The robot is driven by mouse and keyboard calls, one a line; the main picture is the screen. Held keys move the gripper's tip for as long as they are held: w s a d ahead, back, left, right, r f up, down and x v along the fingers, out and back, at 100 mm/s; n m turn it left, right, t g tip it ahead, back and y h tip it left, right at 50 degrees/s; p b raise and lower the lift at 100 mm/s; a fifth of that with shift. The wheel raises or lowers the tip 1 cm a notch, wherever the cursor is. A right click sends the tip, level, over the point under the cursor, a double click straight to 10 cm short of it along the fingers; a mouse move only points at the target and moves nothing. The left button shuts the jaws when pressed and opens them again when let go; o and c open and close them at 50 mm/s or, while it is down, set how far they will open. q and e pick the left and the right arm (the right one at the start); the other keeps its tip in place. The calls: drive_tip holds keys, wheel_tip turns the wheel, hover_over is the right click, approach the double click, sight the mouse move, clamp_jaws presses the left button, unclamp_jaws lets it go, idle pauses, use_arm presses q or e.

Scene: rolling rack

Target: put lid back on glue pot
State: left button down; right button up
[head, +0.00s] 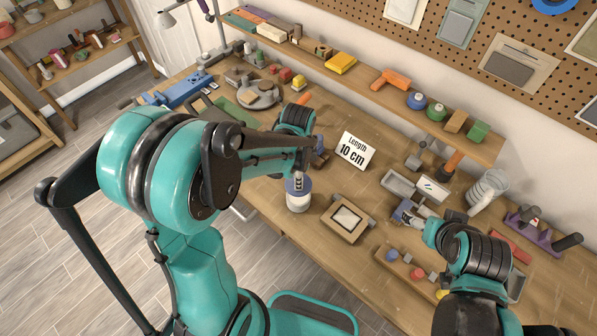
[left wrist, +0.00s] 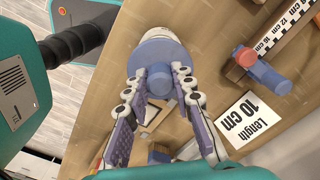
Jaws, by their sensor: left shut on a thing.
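The glue pot (head: 299,204) is a white jar standing near the front edge of the wooden workbench. Its blue lid (head: 298,187) is at the pot's mouth; I cannot tell whether it is fully seated. My left gripper (head: 298,176) is above the pot, pointing down, shut on the lid's knob. In the left wrist view, the fingertips (left wrist: 160,80) sit either side of the round blue knob, with the lid (left wrist: 160,55) covering most of the white pot (left wrist: 153,31). My right gripper (head: 407,212) is low over the bench at the right; its fingers are too small to read.
A "Length 10 cm" card (head: 355,150) stands behind the pot to the right. A wooden framed box (head: 347,217) lies right of the pot. A metal tray (head: 399,183) is near my right gripper. A shelf (head: 380,97) with blocks runs along the back.

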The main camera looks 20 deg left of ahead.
use_arm(q)
drive_tip(key=shift+f+b, duration=2.35)
drive_tip(key=shift+f, duration=0.75)
drive_tip(key=shift+f+b, duration=0.15)
drive_tip(key=shift+b, duration=0.4)
drive_tip(key=c, duration=0.7)
unclamp_jaws()
drive_tip(key=shift+r+p, duration=2.65)
drive_tip(key=shift+r, duration=0.9)
